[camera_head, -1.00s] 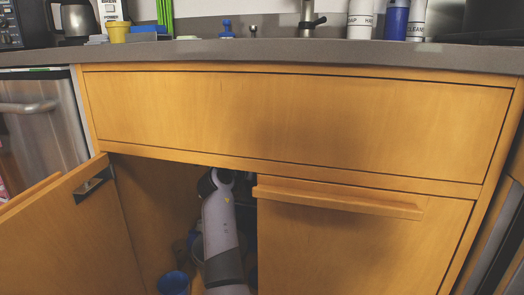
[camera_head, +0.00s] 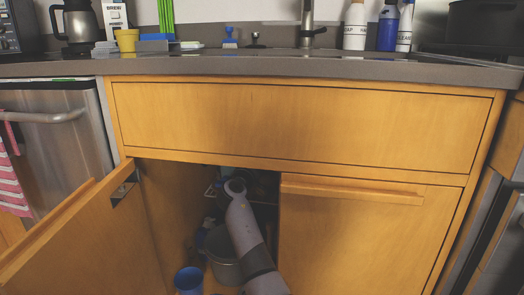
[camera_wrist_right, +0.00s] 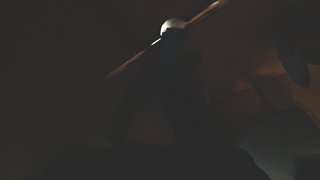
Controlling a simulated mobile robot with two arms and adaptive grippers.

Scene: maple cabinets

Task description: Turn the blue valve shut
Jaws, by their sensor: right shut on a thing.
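My right arm reaches through the open left half of the cabinet under the counter. My right gripper (camera_head: 211,191) is a dark shape at the arm's far end, in shadow inside the cabinet. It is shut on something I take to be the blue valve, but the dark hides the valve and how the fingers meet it. The right wrist view is almost black, with only a pale round spot and a thin bright edge near its top. My left gripper is in neither view.
A grey pot (camera_head: 222,262) stands inside the cabinet beside my arm, and a blue cup (camera_head: 188,281) stands at its front. The open left door (camera_head: 90,245) swings out to the left. The closed right door (camera_head: 360,235) and the drawer front (camera_head: 300,125) bound the opening.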

